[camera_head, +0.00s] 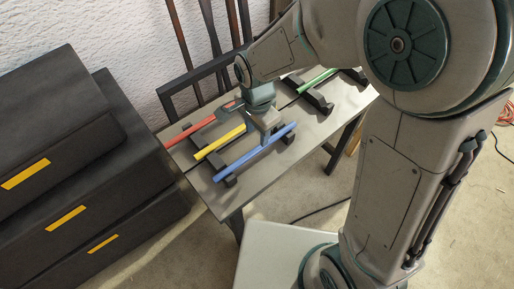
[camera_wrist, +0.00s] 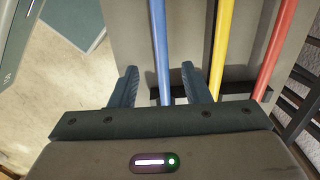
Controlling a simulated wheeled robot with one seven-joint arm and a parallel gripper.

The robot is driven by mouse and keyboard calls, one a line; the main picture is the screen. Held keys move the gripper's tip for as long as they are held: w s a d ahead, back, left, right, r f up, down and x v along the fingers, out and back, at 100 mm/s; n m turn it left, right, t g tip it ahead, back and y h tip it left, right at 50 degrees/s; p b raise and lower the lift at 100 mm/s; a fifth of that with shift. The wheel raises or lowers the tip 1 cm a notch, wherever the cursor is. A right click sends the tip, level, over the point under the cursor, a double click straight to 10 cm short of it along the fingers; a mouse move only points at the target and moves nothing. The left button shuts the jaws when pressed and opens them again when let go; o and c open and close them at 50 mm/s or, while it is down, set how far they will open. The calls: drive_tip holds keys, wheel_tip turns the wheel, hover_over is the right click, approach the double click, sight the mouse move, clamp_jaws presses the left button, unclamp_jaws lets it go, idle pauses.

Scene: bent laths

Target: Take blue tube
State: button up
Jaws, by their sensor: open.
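The blue tube (camera_head: 254,152) lies on dark rests on the grey bench, nearest the front edge. In the wrist view the blue tube (camera_wrist: 162,50) runs between the two open fingers of my gripper (camera_wrist: 158,84), closer to the right finger. My gripper (camera_head: 270,136) is just over the tube in the head view. Whether the fingers touch the tube cannot be told. The yellow tube (camera_head: 220,142) lies beside it, outside the right finger in the wrist view (camera_wrist: 221,50).
A red tube (camera_head: 187,131) lies beyond the yellow one. A green tube (camera_head: 316,80) rests at the bench's far right. Black stepped boxes (camera_head: 90,190) with yellow labels stand close on the left.

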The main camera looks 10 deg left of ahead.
sight(258, 147)
drive_tip(key=f, duration=0.7)
drive_tip(key=shift+w+d+f, duration=0.15)
drive_tip(key=shift+w+f, duration=0.05)
drive_tip(key=shift+w, duration=0.1)
clamp_jaws()
